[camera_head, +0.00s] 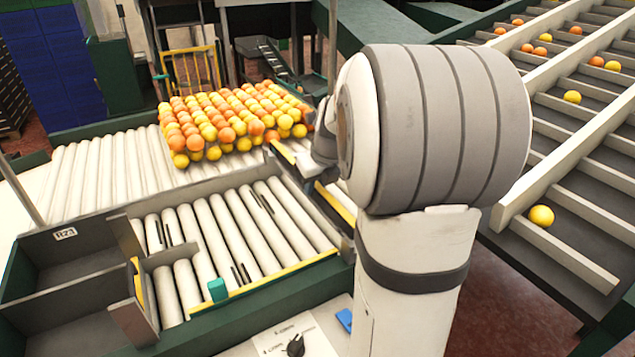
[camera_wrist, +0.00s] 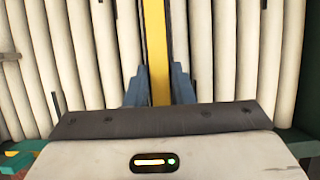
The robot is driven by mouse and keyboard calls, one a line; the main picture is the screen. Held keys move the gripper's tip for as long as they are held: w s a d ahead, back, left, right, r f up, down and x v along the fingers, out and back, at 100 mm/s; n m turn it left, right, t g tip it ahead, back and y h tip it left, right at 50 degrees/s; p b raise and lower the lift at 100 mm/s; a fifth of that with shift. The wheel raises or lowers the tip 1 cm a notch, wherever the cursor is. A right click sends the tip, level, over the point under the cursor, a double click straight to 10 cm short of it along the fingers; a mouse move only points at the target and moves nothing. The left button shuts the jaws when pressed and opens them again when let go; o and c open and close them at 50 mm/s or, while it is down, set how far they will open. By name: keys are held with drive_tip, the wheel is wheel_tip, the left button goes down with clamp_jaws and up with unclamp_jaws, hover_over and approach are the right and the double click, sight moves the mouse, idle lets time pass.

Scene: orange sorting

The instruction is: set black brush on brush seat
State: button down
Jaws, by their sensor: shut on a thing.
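My gripper (camera_wrist: 159,88) shows in the wrist view with its two blue-grey fingers shut on a long yellow bar (camera_wrist: 157,50), one finger against each side. The bar runs away from me above pale rollers. In the head view my gripper (camera_head: 308,165) is partly hidden by my own arm, beside a yellow strip (camera_head: 338,203) at the edge of the roller bed. I cannot make out a black brush or a brush seat in either view.
Pale rollers (camera_head: 215,235) fill the middle, with a pile of oranges and yellow fruit (camera_head: 235,120) behind. Grey bins (camera_head: 60,320) stand at left. A teal block (camera_head: 217,290) sits on the front rail. A panel with a black knob (camera_head: 295,346) is in front.

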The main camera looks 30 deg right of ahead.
drive_tip(key=shift+f, duration=0.15)
drive_tip(key=shift+f+b, duration=0.3)
drive_tip(key=shift+f, duration=0.15)
drive_tip(key=c, duration=1.2)
unclamp_jaws()
drive_tip(key=shift+o, duration=0.2)
